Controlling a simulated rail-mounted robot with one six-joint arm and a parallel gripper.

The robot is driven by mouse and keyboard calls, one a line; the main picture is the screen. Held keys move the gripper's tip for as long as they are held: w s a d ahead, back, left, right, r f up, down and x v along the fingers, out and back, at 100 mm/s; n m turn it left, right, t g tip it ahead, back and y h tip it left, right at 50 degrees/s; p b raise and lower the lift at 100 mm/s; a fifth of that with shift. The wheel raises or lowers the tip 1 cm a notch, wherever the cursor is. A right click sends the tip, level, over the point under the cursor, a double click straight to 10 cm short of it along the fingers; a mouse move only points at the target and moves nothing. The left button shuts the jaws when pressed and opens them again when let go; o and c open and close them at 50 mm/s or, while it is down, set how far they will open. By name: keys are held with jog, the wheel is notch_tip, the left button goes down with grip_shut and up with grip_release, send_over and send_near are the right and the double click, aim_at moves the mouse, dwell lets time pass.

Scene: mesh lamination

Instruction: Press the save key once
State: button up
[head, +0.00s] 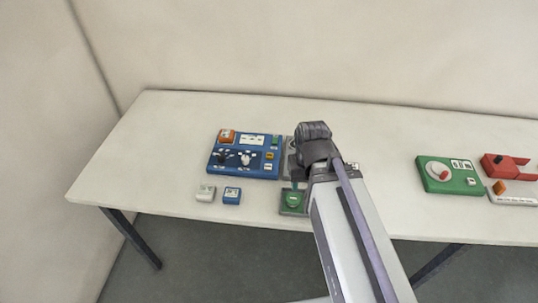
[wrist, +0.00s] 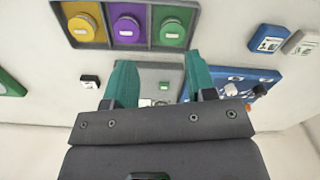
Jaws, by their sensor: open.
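I cannot read which key is marked save. The blue panel (wrist: 258,77) also shows at the right of the wrist view, partly hidden. My gripper (wrist: 160,70) has its green fingers apart with nothing held. It hovers over a grey panel (wrist: 150,72), with a small green-and-white mark (wrist: 164,86) between the fingers.
A grey tray (wrist: 188,5) holds yellow (wrist: 83,25), purple (wrist: 127,25) and green (wrist: 173,27) round buttons. A white box (head: 205,194) and blue box (head: 232,195) lie at the table's front. Green (head: 433,183) and red (head: 510,172) devices stand right. My arm hides the middle.

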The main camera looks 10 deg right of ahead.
grip_shut()
dwell(0.9)
jog(key=shift+f, duration=0.1)
dwell(0.5)
